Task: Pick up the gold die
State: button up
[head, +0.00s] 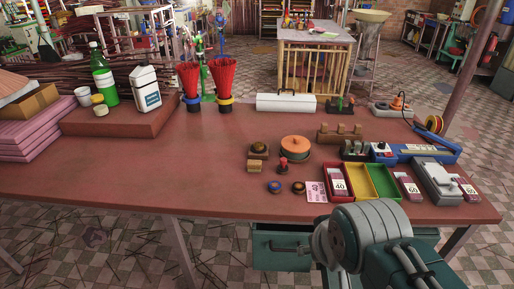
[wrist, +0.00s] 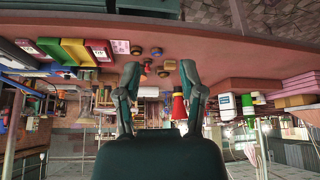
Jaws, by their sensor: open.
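Two small round dies lie side by side on the reddish table, left of the card and trays in the head view. The right one, dark with a gold-brown face, looks like the gold die (head: 298,187). The left one (head: 274,187) is dark with a blue face. The wrist view is upside down; there the likely gold die (wrist: 135,49) is the left of two dark discs. My gripper (wrist: 159,70) is open and empty, its fingers spread wide, apart from the dies. The head view shows my arm but not clearly the fingers.
A red knobbed stamp (head: 284,165), an orange-topped round pot (head: 295,147) and a wooden block (head: 254,166) stand behind the dies. A pink card (head: 316,191) and red, yellow and green trays (head: 381,181) lie to the right. The table left of the dies is clear.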

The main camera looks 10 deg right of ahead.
aim_at(258, 146)
jog(key=i+j, duration=0.3)
jog(key=i, duration=0.25)
jog(key=i+j, duration=0.35)
jog(key=i, duration=0.2)
